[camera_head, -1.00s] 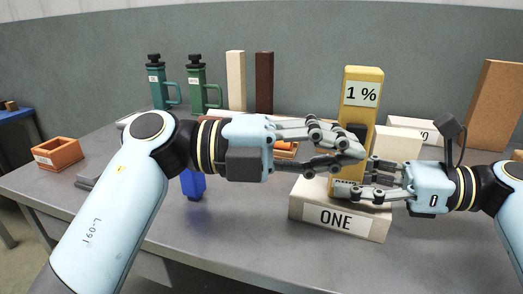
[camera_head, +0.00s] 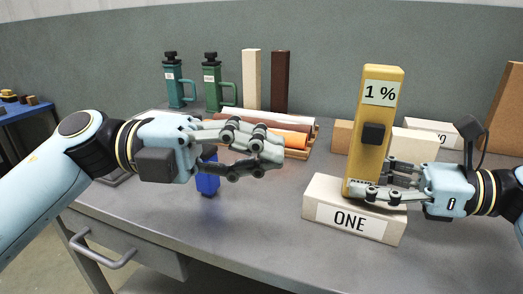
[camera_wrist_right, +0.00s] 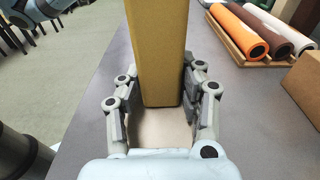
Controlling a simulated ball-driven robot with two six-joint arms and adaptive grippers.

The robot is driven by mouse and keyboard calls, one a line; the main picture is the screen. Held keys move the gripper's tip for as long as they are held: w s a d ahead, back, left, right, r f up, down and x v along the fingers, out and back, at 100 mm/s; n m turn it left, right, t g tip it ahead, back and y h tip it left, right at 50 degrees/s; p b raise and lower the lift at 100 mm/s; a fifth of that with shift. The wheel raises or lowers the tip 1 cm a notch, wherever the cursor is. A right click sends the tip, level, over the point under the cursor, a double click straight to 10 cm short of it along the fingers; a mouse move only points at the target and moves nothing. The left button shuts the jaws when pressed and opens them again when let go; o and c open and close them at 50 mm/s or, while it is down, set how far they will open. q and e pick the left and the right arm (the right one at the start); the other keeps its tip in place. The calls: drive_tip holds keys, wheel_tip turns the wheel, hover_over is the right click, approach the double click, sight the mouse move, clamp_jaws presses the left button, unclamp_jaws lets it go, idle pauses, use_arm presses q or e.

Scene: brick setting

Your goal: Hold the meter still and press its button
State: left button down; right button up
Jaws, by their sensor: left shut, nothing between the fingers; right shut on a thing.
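The yellow meter (camera_head: 378,105) stands upright on the white block labelled ONE (camera_head: 318,193) at the right of the table. Its upper face reads "1 %", and a dark square button (camera_head: 373,135) sits on its front. My right gripper (camera_head: 365,192) is shut on the meter low down, near its base; the right wrist view shows the meter's body (camera_wrist_right: 157,50) between the two fingers (camera_wrist_right: 160,100). My left gripper (camera_head: 275,158) is shut and empty, left of the meter and clear of the button, above the table.
A blue object (camera_head: 208,182) stands behind my left gripper. Orange and other rolls (camera_head: 285,139) lie on a wooden rack at the back. Teal (camera_head: 175,85) and green (camera_head: 212,85) bottles and tall blocks stand beyond. The table's front middle is clear.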

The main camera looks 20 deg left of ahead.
idle(0.4)
drive_tip(key=o, duration=0.9)
drive_tip(key=shift+o, duration=0.2)
